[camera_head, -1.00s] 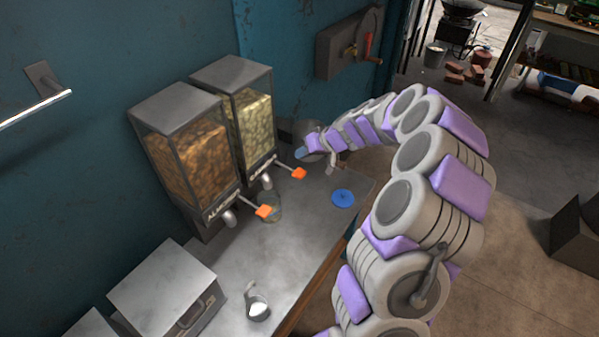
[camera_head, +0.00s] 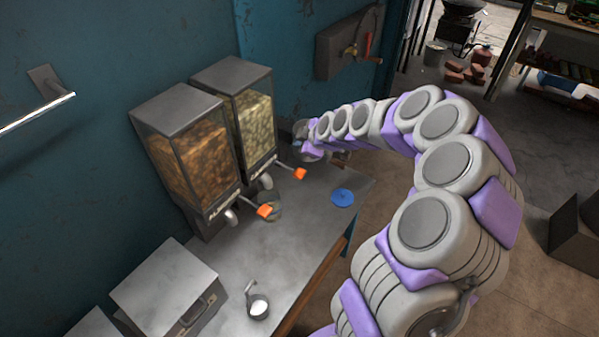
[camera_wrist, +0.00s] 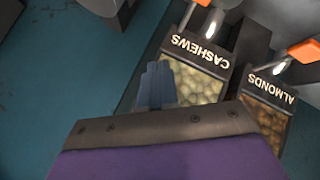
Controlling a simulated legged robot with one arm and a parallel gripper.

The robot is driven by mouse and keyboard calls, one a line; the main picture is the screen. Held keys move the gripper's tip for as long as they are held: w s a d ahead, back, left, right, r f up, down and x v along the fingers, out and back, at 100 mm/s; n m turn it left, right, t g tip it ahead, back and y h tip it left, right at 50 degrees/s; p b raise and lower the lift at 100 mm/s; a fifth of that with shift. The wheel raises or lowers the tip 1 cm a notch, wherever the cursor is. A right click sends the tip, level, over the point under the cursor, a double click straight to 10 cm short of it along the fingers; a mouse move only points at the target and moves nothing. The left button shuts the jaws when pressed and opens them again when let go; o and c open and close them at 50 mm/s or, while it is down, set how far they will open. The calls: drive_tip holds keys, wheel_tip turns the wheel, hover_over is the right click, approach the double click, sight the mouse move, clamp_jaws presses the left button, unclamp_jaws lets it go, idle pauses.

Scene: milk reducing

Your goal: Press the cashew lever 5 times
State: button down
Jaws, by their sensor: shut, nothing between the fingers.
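The cashew dispenser (camera_head: 257,120) holds pale nuts and stands at the back against the teal wall. Its orange-tipped cashew lever (camera_head: 300,174) sticks out at the front. In the wrist view the "CASHEWS" label (camera_wrist: 200,52) appears upside down, and the orange lever tip (camera_wrist: 203,2) is cut by the top edge. My gripper (camera_wrist: 157,84) is shut and empty, with its blue-grey fingers in front of the cashew dispenser's left side in that view. In the head view my arm's end is right of the dispenser, apart from the lever; the fingertips are not clear there.
The almond dispenser (camera_head: 190,160) stands beside the cashew one, with its own orange lever (camera_head: 264,211). A glass (camera_head: 273,207) is below the spouts. A blue disc (camera_head: 343,197), a cup of white liquid (camera_head: 258,306) and a metal box (camera_head: 165,290) are on the table (camera_head: 310,235).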

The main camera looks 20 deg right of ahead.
drive_tip(key=shift+f, duration=0.1)
drive_tip(key=b, duration=0.2)
hover_over(298, 172)
drive_tip(key=s, duration=0.1)
drive_tip(key=f, duration=0.7)
drive_tip(key=shift+d+f, duration=0.25)
drive_tip(key=shift+d, duration=0.05)
drive_tip(key=shift+f+b, duration=0.55)
drive_tip(key=shift+f, duration=0.15)
idle(1.0)
drive_tip(key=shift+s+f+b, duration=0.1)
drive_tip(key=shift+f+b, duration=0.15)
drive_tip(key=shift+b, duration=0.4)
drive_tip(key=shift+f+b, duration=1.25)
idle(1.1)
drive_tip(key=shift+r, duration=1.75)
drive_tip(key=shift+r, duration=0.1)
